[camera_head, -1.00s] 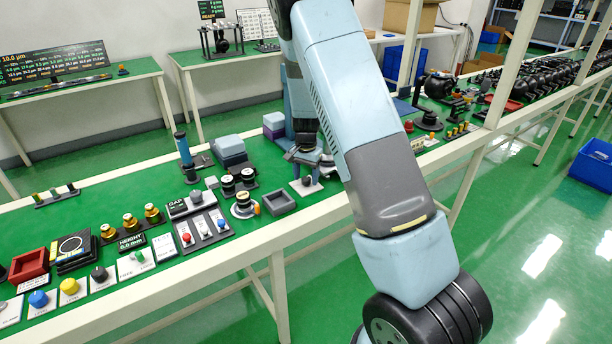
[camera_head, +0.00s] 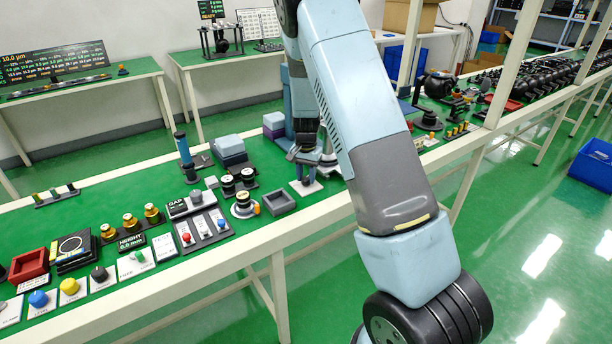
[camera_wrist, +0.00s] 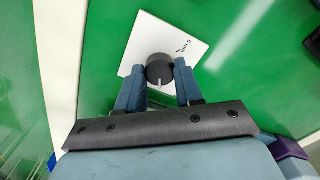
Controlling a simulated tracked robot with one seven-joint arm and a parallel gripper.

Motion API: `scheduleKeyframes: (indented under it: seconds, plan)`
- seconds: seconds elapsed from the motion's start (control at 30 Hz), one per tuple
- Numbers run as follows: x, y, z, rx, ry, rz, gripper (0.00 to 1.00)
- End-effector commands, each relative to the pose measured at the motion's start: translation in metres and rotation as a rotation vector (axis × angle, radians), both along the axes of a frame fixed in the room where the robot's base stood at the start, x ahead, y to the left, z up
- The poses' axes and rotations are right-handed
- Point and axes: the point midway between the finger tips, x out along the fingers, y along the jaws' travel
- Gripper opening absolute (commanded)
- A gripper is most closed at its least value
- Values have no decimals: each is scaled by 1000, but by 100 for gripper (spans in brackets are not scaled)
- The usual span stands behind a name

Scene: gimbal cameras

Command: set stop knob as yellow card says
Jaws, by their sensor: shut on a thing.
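The black round knob (camera_wrist: 159,67) sits on a white square plate (camera_wrist: 180,32) with small dark print in the wrist view. Its white pointer line faces the bottom of that picture. My gripper (camera_wrist: 160,77) is shut on this knob, one blue finger on each side. In the head view, my gripper (camera_head: 304,174) is down at the knob, over the white plate (camera_head: 312,190) near the bench's front edge; the knob is mostly hidden there. I cannot make out a yellow card for certain; a small orange-yellow tag (camera_head: 257,208) stands left of the plate.
A grey open tray (camera_head: 280,203) lies just left of the plate. A panel with a red and a blue button (camera_head: 204,229) is further left, with several knobs on white plates beyond. Blue-grey blocks (camera_head: 230,148) stand behind.

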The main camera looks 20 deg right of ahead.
Motion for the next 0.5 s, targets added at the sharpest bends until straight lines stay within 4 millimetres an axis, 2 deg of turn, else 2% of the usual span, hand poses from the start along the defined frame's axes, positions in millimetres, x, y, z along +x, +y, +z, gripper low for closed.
scheduleKeyframes:
  seconds: [0.13,0.43,0.47,0.5]
  plan:
    - [1,0,0,1,-1,72,5]
    - [1,1,0,0,-1,84,5]
    - [1,1,0,0,-1,84,37]
    - [1,1,0,0,-1,84,41]
